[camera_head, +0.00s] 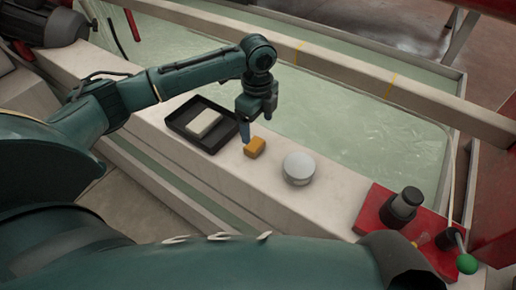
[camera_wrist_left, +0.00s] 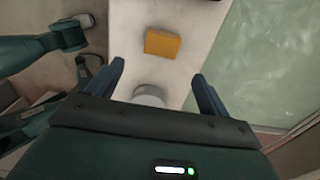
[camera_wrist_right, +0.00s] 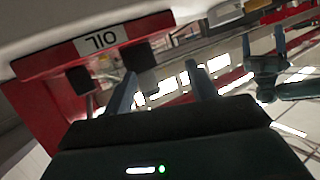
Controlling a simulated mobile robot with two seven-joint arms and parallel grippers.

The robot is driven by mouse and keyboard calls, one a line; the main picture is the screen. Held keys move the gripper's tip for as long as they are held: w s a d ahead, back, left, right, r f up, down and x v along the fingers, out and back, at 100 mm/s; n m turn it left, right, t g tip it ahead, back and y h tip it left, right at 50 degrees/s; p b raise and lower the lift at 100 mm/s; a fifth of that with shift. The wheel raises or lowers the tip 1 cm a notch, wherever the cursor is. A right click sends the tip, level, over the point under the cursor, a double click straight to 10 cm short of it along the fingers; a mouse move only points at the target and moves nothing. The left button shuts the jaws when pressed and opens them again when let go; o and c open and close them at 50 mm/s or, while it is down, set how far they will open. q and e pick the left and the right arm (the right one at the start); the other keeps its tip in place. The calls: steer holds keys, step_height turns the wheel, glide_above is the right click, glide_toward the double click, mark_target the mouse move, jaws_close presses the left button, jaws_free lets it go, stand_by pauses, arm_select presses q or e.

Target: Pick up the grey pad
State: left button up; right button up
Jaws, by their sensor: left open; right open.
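A pale grey rectangular pad (camera_head: 203,124) lies flat in a shallow black tray (camera_head: 179,124) on the light ledge. My left gripper (camera_head: 256,124) is open and empty, pointing down above the ledge just right of the tray, apart from the pad. An orange block (camera_head: 255,147) lies close below it; in the left wrist view the block (camera_wrist_left: 163,43) shows beyond the fingertips. A round pale grey thing (camera_head: 299,168) stands right of the block and shows partly between the fingers (camera_wrist_left: 160,85). My right gripper (camera_wrist_right: 163,85) is open and empty, away from the pad.
A green water-filled trough (camera_head: 340,120) lies behind the ledge, with a beam along its far side. A red plate with a black knob (camera_head: 405,203) and a green-ended lever (camera_head: 466,263) is at the right. A red panel marked OIL (camera_wrist_right: 100,42) is near my right gripper.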

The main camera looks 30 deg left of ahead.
mark_target(254, 144)
arm_select(q)
step_height(254, 144, down, 3)
steer(key=shift+r, duration=0.1)
steer(key=shift+f, duration=0.55)
steer(key=f, duration=0.2)
steer(key=a+f+b, duration=0.1)
steer(key=f, duration=0.1)
steer(key=shift+f, duration=0.4)
arm_select(e)
steer(key=shift+s+d+r+t, duration=0.3)
steer(key=shift+s+d, duration=0.05)
steer(key=shift+d, duration=0.1)
arm_select(q)
steer(key=shift+c, duration=0.2)
steer(key=shift+w, duration=0.1)
steer(key=c, duration=1.1)
arm_select(e)
steer(key=shift+w+f, duration=0.1)
arm_select(q)
steer(key=shift+r, duration=0.1)
